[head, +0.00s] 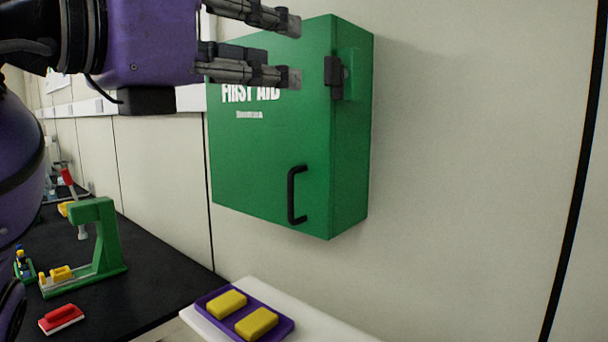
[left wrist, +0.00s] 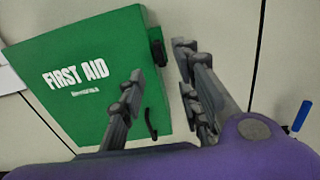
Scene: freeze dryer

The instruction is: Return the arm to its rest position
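My left gripper (head: 292,52) reaches in from the upper left of the head view, in front of the top of a green first aid cabinet (head: 270,160). Its fingers are spread apart with nothing between them. In the left wrist view the gripper (left wrist: 160,85) is also open and empty, with the cabinet (left wrist: 75,90) behind and to the left. The cabinet door looks closed, with a black handle (head: 293,195) low on its front. The gripper hides part of the cabinet's top. My right gripper is not in either view.
A white surface (head: 325,325) below the cabinet bears a purple tray (head: 282,331) with two yellow blocks. A black bench (head: 165,265) at left holds a green stand (head: 105,240) and a red-and-white block (head: 61,318). The wall right of the cabinet is bare.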

